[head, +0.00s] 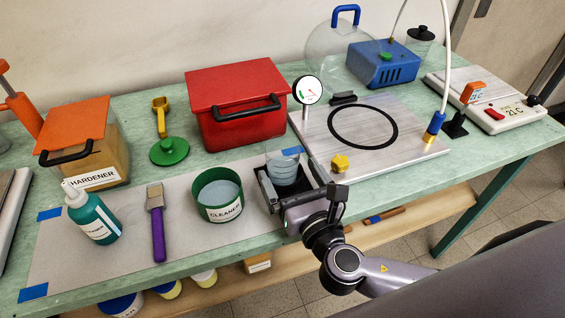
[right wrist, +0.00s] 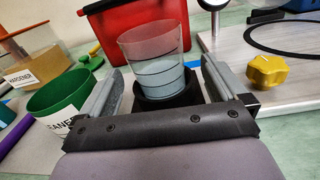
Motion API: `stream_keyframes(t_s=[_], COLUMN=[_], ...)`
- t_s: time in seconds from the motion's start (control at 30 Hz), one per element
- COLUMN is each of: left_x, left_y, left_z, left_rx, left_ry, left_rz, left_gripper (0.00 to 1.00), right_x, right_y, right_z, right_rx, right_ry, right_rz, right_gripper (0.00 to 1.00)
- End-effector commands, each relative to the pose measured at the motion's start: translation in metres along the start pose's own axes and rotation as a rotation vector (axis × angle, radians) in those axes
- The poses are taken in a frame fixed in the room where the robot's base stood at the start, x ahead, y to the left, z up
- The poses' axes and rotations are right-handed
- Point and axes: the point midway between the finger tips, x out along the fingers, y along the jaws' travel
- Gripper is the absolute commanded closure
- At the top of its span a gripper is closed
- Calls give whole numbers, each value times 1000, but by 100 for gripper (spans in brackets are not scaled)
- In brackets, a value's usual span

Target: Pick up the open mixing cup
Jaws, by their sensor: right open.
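The open mixing cup (head: 284,172) is clear, with ring lines and a pale blue-grey look inside. It stands upright in a dark holder near the table's front edge, right of the green CLEANER tub. In the right wrist view the cup (right wrist: 153,62) stands straight ahead, its base in the black round holder (right wrist: 167,98). My right gripper (head: 281,181) is open, reaching in from the front right. Its two fingers (right wrist: 160,88) lie on either side of the cup and holder, with gaps visible. My left gripper is not in view.
The green CLEANER tub (head: 218,194) stands close left of the right gripper. The red box (head: 236,102) is behind the cup. The metal plate (head: 390,155) with a yellow knob (head: 339,163) is to the right. A purple-handled brush (head: 157,225) lies further left.

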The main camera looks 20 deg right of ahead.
Motion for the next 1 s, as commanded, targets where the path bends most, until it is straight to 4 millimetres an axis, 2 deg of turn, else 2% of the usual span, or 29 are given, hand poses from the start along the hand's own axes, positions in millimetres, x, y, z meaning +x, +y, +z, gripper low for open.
stream_keyframes(t_s=[0.3, 0.6, 0.73, 0.8, 1.0], left_x=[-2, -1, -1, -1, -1], left_y=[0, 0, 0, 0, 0], left_z=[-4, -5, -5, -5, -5], left_rx=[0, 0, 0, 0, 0], left_ry=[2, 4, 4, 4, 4], left_rz=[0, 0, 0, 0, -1], left_gripper=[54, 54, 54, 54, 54], right_x=[41, 45, 45, 45, 45], right_y=[4, 4, 4, 4, 4], right_z=[-2, -3, -3, -3, -2], right_rx=[1, 1, 1, 1, 1], right_ry=[0, 1, 1, 1, 0], right_rz=[0, 1, 1, 1, 1], right_gripper=[2, 2, 44, 60, 61])
